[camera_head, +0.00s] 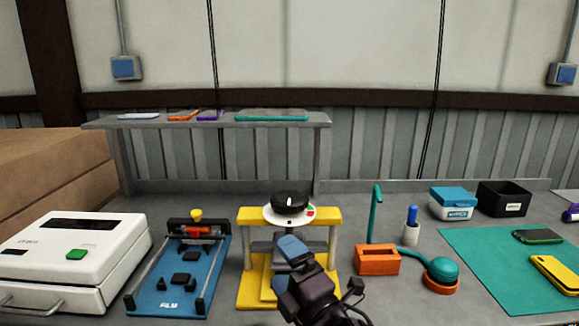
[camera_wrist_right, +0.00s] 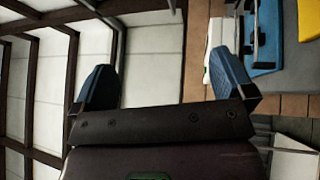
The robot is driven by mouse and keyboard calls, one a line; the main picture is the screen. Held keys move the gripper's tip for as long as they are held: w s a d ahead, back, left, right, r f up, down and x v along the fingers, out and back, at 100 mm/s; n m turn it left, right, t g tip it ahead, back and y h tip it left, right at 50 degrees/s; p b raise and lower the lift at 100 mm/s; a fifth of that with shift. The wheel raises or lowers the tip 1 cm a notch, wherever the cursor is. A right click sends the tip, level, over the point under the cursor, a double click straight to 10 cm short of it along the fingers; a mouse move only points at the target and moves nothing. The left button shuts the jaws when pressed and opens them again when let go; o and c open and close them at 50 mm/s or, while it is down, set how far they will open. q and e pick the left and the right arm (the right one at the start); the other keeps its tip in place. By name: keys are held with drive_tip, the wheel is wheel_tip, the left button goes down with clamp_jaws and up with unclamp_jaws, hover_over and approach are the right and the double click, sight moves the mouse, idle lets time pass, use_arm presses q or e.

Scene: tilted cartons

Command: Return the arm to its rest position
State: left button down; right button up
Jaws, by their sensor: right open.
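My right gripper (camera_head: 303,268) shows at the bottom middle of the head view, in front of the yellow press stand (camera_head: 248,290). One blue finger pad overlaps the stand in the picture; I cannot tell whether they touch. My left gripper is not in view.
Left of the stand are a blue fixture (camera_head: 172,277) and a white machine (camera_head: 75,258). Right are an orange block (camera_head: 377,261), a teal ball (camera_head: 442,269) and a teal mat (camera_head: 490,262) with phones. A grey shelf (camera_head: 220,122) stands behind.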

drive_tip(key=s+d+f+m+g+h, duration=0.3)
drive_tip(key=s+d+f+m+h, duration=0.2)
drive_tip(key=d+f+m, duration=0.35)
drive_tip(key=s+d+f+m+g+h, duration=0.2)
drive_tip(key=s+d+f+m+h, duration=0.3)
drive_tip(key=d+f+m, duration=0.3)
drive_tip(key=s+d+f+m+g+h, duration=0.1)
drive_tip(key=s+d+f+m+g, duration=0.25)
drive_tip(key=s, duration=0.45)
drive_tip(key=s+d+f+m+g+h, duration=0.1)
drive_tip(key=s+d+f+m+g, duration=0.2)
drive_tip(key=s, duration=0.4)
drive_tip(key=s+d+f+m+g, duration=0.25)
drive_tip(key=s+d, duration=0.25)
drive_tip(key=s, duration=0.3)
drive_tip(key=w+f+n+t+b, duration=0.1)
drive_tip(key=w+f+n+t, duration=0.1)
drive_tip(key=w+f+t, duration=0.6)
drive_tip(key=shift+w+a+f+y, duration=0.15)
drive_tip(key=shift+w+f+y, duration=0.25)
drive_tip(key=shift+f, duration=0.4)
